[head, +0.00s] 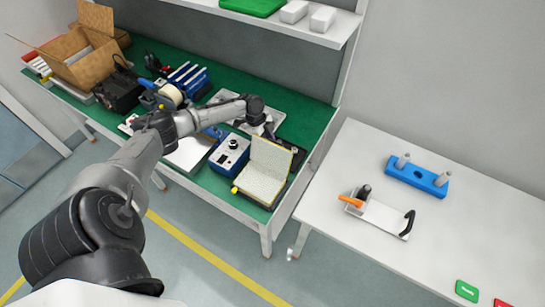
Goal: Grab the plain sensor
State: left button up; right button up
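I cannot make out a thing that is clearly the plain sensor. My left arm reaches in from the left over the green-topped bench (312,112). My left gripper (268,128) points down at a grey tray (282,107) on that bench and hides part of it. The fingers are small and partly hidden, so I cannot tell whether they are open, shut or holding something. A blue block with two pale upright pegs (417,178) and a white plate fixture with orange and black handles (382,217) are on the white table at right. My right gripper is out of view.
On the bench, a blue box with a knob (230,155) and an open cream-paged book (268,165) lie near the front edge. A cardboard box (85,55) is at the far left. A shelf (335,38) overhangs the back. The white table (345,170) has free room.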

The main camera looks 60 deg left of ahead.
pick_arm(q)
jog(key=b+x, duration=0.3)
jog(key=x, duration=0.2)
jog(key=shift+d+f+b, duration=0.1)
jog(key=shift+f+b, duration=0.25)
jog(key=shift+w+r, duration=0.1)
jog(key=shift+c, duration=0.2)
grip_shut()
